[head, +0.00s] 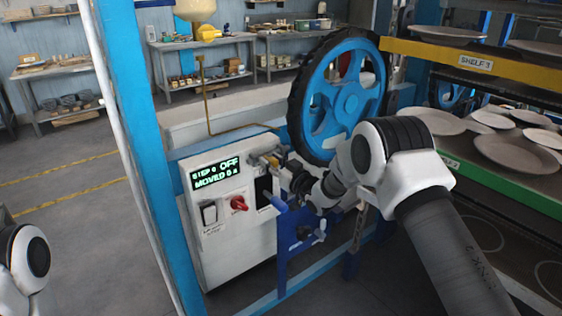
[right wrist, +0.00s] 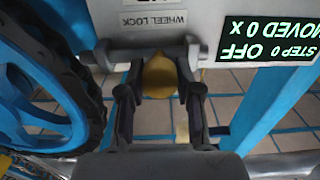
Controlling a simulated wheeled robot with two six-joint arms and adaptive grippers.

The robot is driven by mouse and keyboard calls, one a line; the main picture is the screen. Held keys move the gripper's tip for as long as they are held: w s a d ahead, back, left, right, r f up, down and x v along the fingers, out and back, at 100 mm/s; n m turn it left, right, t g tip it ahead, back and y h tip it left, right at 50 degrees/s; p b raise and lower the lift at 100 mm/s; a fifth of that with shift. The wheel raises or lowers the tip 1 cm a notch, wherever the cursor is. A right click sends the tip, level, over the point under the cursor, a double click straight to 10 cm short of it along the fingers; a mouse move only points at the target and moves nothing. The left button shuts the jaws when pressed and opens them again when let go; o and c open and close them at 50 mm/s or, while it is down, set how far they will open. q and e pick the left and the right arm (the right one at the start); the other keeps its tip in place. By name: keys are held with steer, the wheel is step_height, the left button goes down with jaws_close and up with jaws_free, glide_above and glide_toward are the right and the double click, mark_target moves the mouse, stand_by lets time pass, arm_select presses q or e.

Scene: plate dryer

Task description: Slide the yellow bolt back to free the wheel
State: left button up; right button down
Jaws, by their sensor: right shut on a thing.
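The yellow bolt (right wrist: 159,76) shows as a rounded yellow knob in the right wrist view, in front of a grey bracket under a label reading WHEEL LOCK (right wrist: 155,20). My right gripper (right wrist: 160,92) is shut on it, one dark finger on each side. In the head view my right gripper (head: 284,170) is at the top right of the control box, and my own wrist partly hides the bolt there. The blue wheel (head: 350,100) with a black ribbed rim stands just behind and right. It also shows in the right wrist view (right wrist: 25,95). My left gripper is out of view.
The control box (head: 235,245) has a lit display (head: 216,172) reading STEP 0, OFF and MOVED 0, with a red knob (head: 239,203) below. A blue post (head: 150,150) stands left of it. Racks of plates (head: 515,155) stand close on the right.

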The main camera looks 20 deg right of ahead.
steer(key=shift+s+a, duration=0.2)
steer(key=shift+a, duration=0.4)
steer(key=shift+d+f, duration=0.1)
steer(key=shift+f, duration=0.05)
steer(key=c, duration=0.9)
jaws_free()
steer(key=shift+c, duration=0.2)
steer(key=shift+o, duration=0.8)
steer(key=shift+a, duration=0.3)
steer(key=shift+d, duration=0.1)
steer(key=shift+s+d, duration=0.2)
steer(key=shift+s, duration=0.1)
steer(key=v, duration=1.1)
